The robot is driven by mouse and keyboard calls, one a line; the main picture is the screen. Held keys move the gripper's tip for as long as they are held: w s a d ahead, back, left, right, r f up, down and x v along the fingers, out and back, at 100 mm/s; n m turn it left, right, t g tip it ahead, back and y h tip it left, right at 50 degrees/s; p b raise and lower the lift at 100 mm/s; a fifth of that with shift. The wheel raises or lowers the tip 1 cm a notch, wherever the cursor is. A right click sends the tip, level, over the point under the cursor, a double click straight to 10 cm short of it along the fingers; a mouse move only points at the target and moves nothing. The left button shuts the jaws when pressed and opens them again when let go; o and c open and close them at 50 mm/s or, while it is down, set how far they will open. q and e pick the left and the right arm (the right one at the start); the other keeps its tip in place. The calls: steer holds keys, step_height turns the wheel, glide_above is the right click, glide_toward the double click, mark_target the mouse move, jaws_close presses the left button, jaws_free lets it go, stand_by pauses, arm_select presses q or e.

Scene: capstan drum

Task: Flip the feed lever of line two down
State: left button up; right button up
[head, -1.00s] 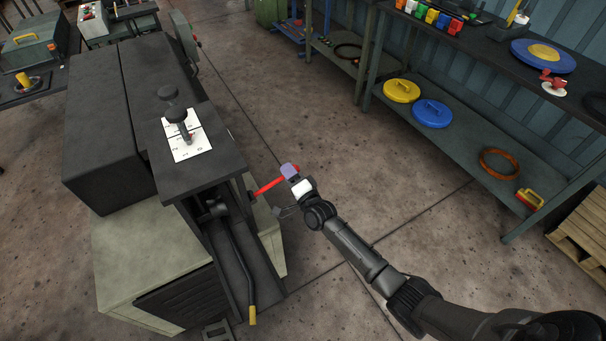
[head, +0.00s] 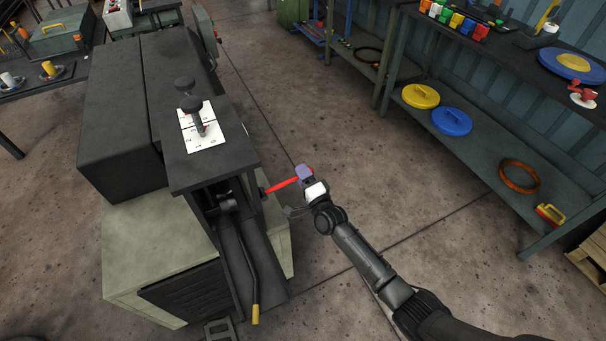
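A red lever (head: 283,184) sticks out from the right side of the dark machine (head: 212,172), roughly level in the picture. My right gripper (head: 305,174) is at its outer end, with a purple piece around or over the tip. Whether the fingers are closed on the lever is too small to tell. On the machine top, black-knobbed levers (head: 196,115) stand at a white marked plate (head: 208,138). A long dark lever with a yellow grip (head: 255,314) hangs at the front. No label tells which lever belongs to line two. My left gripper is out of view.
A shelf bench (head: 480,150) on the right holds a yellow lid (head: 420,96), a blue lid (head: 451,121) and an orange ring (head: 519,176). A side table with a green case (head: 64,41) stands at the back left.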

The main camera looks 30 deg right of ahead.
steer(key=shift+s, duration=0.15)
steer(key=shift+s, duration=0.3)
steer(key=s+f+p, duration=0.2)
steer(key=s+p, duration=0.1)
steer(key=s, duration=0.9)
steer(key=shift+s+a+f, duration=0.25)
steer(key=shift+s+a, duration=0.1)
steer(key=shift+a, duration=0.05)
